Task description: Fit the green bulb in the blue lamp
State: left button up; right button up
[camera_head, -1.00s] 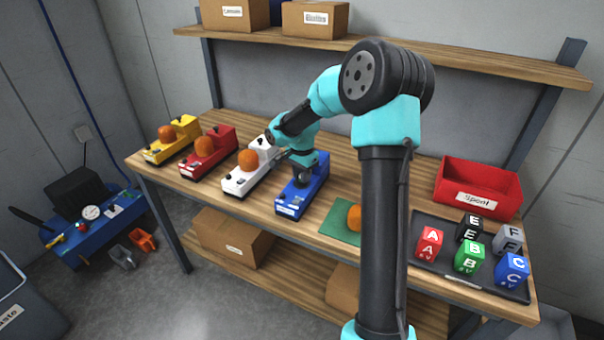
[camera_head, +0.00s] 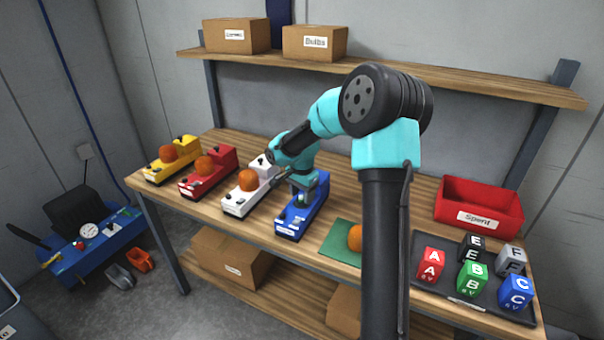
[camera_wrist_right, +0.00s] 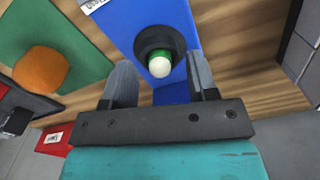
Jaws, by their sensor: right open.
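The blue lamp (camera_head: 292,222) stands on the workbench, and its blue body also shows in the right wrist view (camera_wrist_right: 140,15). In that view a green bulb (camera_wrist_right: 162,62) with a pale round end sits within the lamp's dark round socket (camera_wrist_right: 148,40). I cannot tell how deep or how firmly it is seated. My right gripper (camera_head: 301,188) is over the blue lamp. Its two fingers are apart, one on each side of the bulb, with gaps between. My left gripper is not in view.
White (camera_head: 236,203), red (camera_head: 222,162) and yellow (camera_head: 155,173) lamps with orange domes stand left. An orange dome (camera_head: 354,238) lies on a green mat (camera_head: 338,247). A tray (camera_head: 425,285) of lettered cubes and a red "Spent" bin (camera_head: 454,205) are right.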

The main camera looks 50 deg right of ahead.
aim_at(302, 195)
notch_tip(302, 195, up, 17)
dwell(0.5)
dwell(0.8)
